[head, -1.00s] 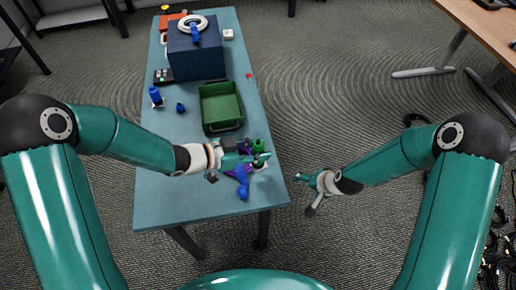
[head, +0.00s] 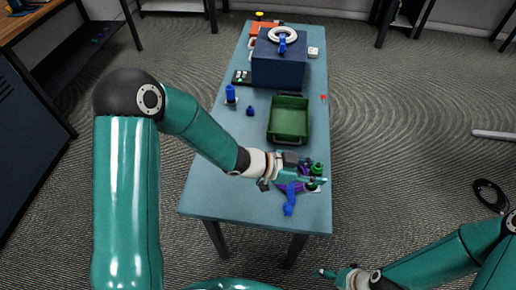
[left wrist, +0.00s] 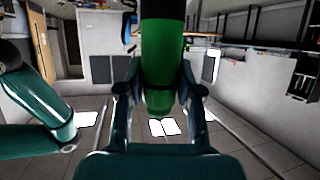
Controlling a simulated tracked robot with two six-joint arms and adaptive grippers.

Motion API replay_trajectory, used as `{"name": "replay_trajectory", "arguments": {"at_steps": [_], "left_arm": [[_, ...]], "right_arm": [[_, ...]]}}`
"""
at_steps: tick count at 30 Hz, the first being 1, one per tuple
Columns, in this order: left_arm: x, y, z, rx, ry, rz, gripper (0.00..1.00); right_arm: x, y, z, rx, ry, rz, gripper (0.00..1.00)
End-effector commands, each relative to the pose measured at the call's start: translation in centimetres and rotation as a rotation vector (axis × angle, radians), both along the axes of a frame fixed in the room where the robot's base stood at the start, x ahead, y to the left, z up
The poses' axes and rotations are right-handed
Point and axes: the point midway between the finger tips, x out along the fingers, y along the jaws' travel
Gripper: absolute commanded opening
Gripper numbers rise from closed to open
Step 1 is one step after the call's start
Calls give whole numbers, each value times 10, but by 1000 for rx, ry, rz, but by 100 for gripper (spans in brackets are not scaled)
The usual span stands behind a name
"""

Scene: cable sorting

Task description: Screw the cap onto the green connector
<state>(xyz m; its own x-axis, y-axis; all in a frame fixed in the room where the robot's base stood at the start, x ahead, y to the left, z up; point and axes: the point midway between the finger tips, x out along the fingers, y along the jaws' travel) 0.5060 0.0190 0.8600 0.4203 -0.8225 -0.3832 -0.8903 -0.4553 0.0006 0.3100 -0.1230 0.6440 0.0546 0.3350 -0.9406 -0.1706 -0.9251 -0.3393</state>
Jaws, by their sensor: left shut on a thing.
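My left gripper (head: 312,181) is over the near right end of the table. In the left wrist view its two fingers (left wrist: 160,95) are closed on the sides of a green cylindrical connector (left wrist: 162,60) with a black upper part. In the head view a green piece (head: 317,168) shows at the fingertips, partly hidden by them. I cannot make out a separate cap or whether it sits on the connector. My right gripper (head: 340,276) is low at the bottom of the head view, off the table's near right corner, and its jaw opening is unclear.
Blue and purple connectors (head: 289,204) lie under and beside my left gripper. A green bin (head: 288,139) stands mid-table, with a dark blue box (head: 264,70) behind it. Small blue parts (head: 250,111) stand at the left. The table's (head: 235,190) near left is clear.

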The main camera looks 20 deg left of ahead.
Motion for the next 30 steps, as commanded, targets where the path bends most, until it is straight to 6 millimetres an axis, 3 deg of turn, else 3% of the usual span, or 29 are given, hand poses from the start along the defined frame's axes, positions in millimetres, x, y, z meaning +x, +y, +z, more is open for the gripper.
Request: {"name": "replay_trajectory", "arguments": {"at_steps": [8,14,20,24,30], "left_arm": [[1,6,-11,0,3,64,0],[35,44,-2,-1,-6,233,0],[76,120,29,0,-10,460,0],[96,187,60,-1,-11,626,0],[102,275,107,0,-11,807,0]], "right_arm": [[0,0,0,0,0,0,86],[0,0,-4,0,0,0,86],[0,0,-14,0,0,0,86],[0,0,-22,0,0,0,86],[0,0,-33,0,0,0,86]]}}
